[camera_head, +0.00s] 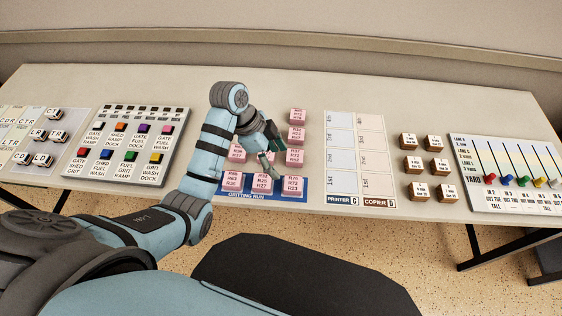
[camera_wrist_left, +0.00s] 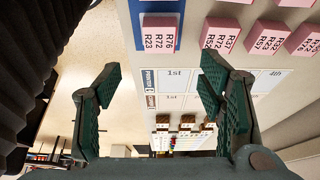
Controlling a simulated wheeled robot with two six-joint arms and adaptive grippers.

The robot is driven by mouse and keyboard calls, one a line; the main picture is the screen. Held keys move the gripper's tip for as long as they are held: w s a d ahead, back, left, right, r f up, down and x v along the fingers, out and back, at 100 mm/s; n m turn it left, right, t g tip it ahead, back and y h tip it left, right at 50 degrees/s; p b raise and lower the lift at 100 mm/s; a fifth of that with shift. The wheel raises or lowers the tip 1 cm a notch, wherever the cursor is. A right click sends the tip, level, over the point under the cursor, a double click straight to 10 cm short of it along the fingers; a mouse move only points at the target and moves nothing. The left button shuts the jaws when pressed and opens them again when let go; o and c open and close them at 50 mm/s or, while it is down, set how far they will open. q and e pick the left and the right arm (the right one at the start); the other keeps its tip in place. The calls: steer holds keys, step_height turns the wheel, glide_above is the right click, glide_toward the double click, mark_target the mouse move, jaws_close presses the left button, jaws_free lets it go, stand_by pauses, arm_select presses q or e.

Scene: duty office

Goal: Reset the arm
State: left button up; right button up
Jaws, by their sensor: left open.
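My left arm (camera_head: 205,165) comes in from the left and reaches over the table. Its gripper (camera_head: 274,154) is above the pink labelled blocks of the gritting run board (camera_head: 290,196). In the left wrist view the two dark green fingers (camera_wrist_left: 160,78) stand wide apart with nothing between them. Behind them are the printer and copier sheet and pink blocks, one of them (camera_wrist_left: 159,33) on the blue board edge. My arm hides part of the board and some blocks. My right gripper is in neither view.
The printer and copier sheet (camera_head: 343,160) lies right of the board, then several brown blocks (camera_head: 414,164) and a yard panel with coloured knobs (camera_head: 510,165). A coloured-button panel (camera_head: 135,145) and small white-topped blocks (camera_head: 58,137) are at left. The table's back strip (camera_head: 370,88) is clear.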

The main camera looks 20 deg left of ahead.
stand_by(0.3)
arm_select(q)
steer(key=s+a+f+n+t+y, duration=0.1)
steer(key=s+a+f+n+y, duration=0.1)
steer(key=s+f+n, duration=0.3)
steer(key=s+a+f+n+y, duration=0.1)
steer(key=s+a+f+n, duration=0.15)
steer(key=s, duration=0.55)
steer(key=s+a+r+n+t+y, duration=0.2)
steer(key=s+a+r+n, duration=0.1)
steer(key=s+n, duration=0.55)
steer(key=s+a+f+m+g, duration=0.1)
steer(key=s+f, duration=0.1)
steer(key=f, duration=0.8)
steer(key=s+a+f+g, duration=0.1)
steer(key=f, duration=1)
steer(key=s+f+g, duration=0.1)
steer(key=s+f, duration=1.1)
steer(key=s, duration=0.2)
steer(key=shift+a+f+b, duration=0.2)
steer(key=shift+a+b, duration=0.1)
steer(key=shift+a, duration=0.1)
